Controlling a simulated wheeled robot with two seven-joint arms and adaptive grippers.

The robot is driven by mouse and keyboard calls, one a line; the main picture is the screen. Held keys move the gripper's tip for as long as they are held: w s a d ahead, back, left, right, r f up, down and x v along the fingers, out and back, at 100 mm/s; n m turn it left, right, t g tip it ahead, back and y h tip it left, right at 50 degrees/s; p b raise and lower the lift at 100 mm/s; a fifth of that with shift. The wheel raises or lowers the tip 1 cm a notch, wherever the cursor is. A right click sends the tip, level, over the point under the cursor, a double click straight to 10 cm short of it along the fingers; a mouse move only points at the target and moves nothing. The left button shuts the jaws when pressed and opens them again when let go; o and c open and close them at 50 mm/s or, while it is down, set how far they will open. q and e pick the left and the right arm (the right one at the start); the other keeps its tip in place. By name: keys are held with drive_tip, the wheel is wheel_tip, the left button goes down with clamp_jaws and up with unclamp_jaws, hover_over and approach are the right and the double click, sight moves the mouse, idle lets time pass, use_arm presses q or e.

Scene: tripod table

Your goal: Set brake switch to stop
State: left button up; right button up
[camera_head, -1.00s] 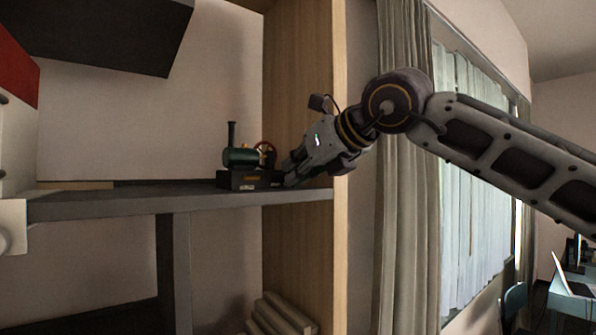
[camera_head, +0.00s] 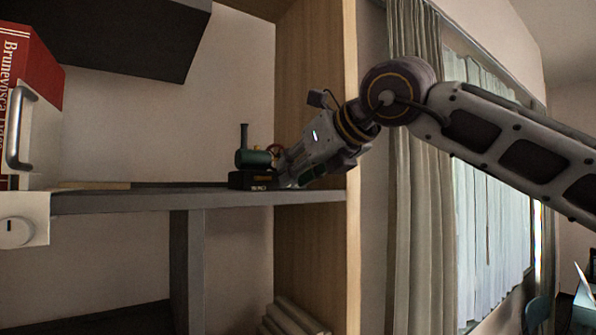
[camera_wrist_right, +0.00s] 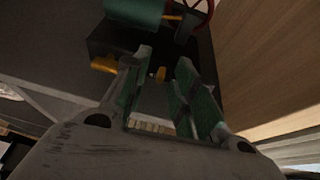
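A small dark green toy steam engine (camera_head: 252,158) with an upright chimney and a red wheel stands on a black base (camera_head: 250,181) on the shelf. The right wrist view shows its green boiler (camera_wrist_right: 135,10) and black base (camera_wrist_right: 110,38). Small yellow parts stick out at the base, one left of the fingers (camera_wrist_right: 104,65) and one seen between them (camera_wrist_right: 160,73). I cannot tell which is the brake switch or its setting. My right gripper (camera_head: 280,176) is at the engine's right side; its fingers (camera_wrist_right: 164,60) are apart with a gap. My left gripper is out of view.
The grey shelf (camera_head: 130,203) has bare room left of the engine. A wooden side panel (camera_head: 313,90) rises close to my right gripper. A red book (camera_head: 32,60) and a white box with a handle (camera_head: 40,140) stand at the left. A dark block (camera_head: 130,40) hangs above.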

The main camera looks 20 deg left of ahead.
drive_tip(key=v, duration=1.2)
idle(0.4)
idle(0.6)
